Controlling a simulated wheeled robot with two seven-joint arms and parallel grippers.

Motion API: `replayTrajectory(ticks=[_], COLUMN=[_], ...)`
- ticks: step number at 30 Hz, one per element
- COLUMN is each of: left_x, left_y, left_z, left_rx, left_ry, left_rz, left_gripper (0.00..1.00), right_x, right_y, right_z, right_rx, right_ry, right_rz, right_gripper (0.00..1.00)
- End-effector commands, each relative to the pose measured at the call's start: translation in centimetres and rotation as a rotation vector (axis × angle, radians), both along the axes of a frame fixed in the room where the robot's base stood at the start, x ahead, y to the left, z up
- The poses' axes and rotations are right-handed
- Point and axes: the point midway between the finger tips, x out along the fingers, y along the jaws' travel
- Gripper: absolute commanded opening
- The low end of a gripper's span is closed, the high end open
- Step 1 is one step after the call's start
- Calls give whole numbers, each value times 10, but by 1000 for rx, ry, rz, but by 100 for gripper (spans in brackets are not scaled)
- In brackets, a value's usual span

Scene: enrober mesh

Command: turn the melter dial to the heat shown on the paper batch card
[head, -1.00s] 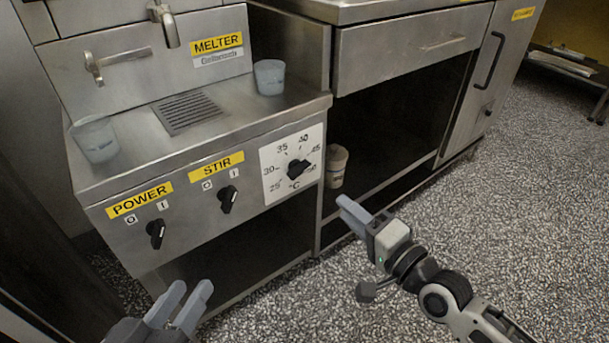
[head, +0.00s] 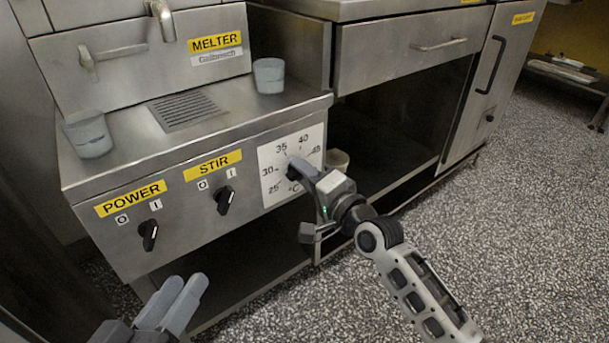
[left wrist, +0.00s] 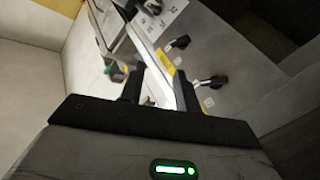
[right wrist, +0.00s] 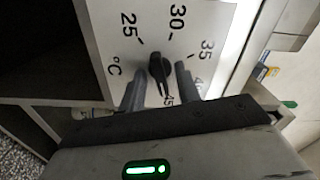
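The melter dial's black knob (right wrist: 158,68) sits on a white plate (head: 268,158) marked 25 to at least 45 °C, on the steel front panel. In the right wrist view its white-marked end lies close to the 45. My right gripper (right wrist: 157,78) is open, one finger on each side of the knob; I cannot tell whether they touch it. In the head view the right gripper (head: 305,174) covers most of the knob. My left gripper (head: 183,286) is open and empty, low in front of the cabinet; its fingers stand apart in the left wrist view (left wrist: 158,88). No batch card is recognisable.
The POWER knob (head: 148,235) and STIR knob (head: 224,200) are left of the dial. Two cups (head: 88,134) (head: 268,76) stand on the counter beside a drain grille (head: 186,110). Another container (head: 338,160) is behind the right gripper. The speckled floor at right is clear.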

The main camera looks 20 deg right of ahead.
Motion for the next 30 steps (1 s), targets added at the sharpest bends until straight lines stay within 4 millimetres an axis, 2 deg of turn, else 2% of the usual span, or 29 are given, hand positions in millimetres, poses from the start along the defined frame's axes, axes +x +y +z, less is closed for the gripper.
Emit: replayTrajectory(ticks=[2,6,19,30], left_x=[0,0,1,2], left_y=[0,0,1,5], left_z=[0,-1,1,-2], left_rx=[0,2,32,155], left_ry=[0,1,3,24], left_rz=[0,0,5,24], left_gripper=[33,33,33,33], right_x=[0,0,-1,0], right_y=[0,0,0,0], right_z=[0,0,2,4], right_rx=[0,0,-66,-338], right_ry=[0,0,-23,-120], right_rz=[0,0,1,2], right_gripper=[33,3,3,3])
